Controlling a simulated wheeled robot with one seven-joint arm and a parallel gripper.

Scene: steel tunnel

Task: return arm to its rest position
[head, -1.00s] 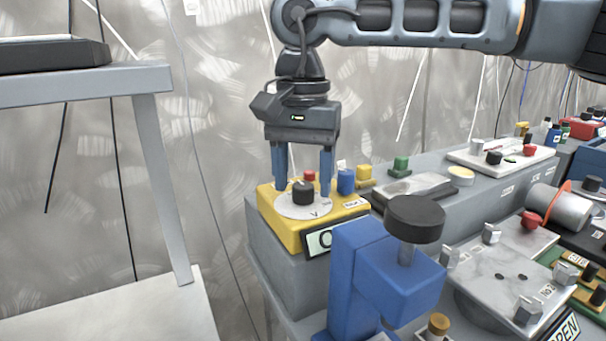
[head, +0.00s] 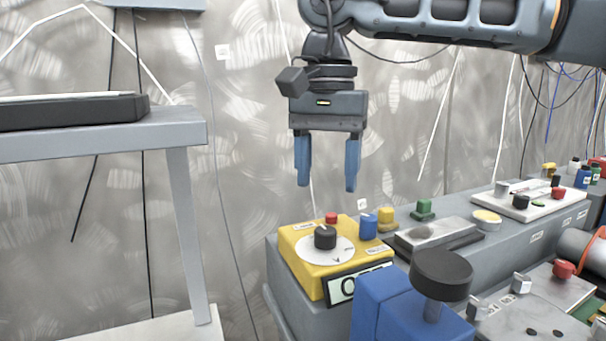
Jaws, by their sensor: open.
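My gripper (head: 327,186) hangs from my arm above the yellow control box (head: 310,278), fingers pointing down. Its two blue fingers are apart with nothing between them. A clear gap separates the fingertips from the box. The box carries a black knob (head: 325,237) on a round white dial, with a small red button (head: 331,217) behind it. A black and white display sits on its front, partly hidden by the blue clamp-like block.
The blue block with a black round knob (head: 441,274) stands in front of the box. A grey bench with several buttons and panels (head: 525,200) runs right. A grey shelf frame (head: 185,200) with a black tray (head: 75,112) stands left. The wall behind is metal.

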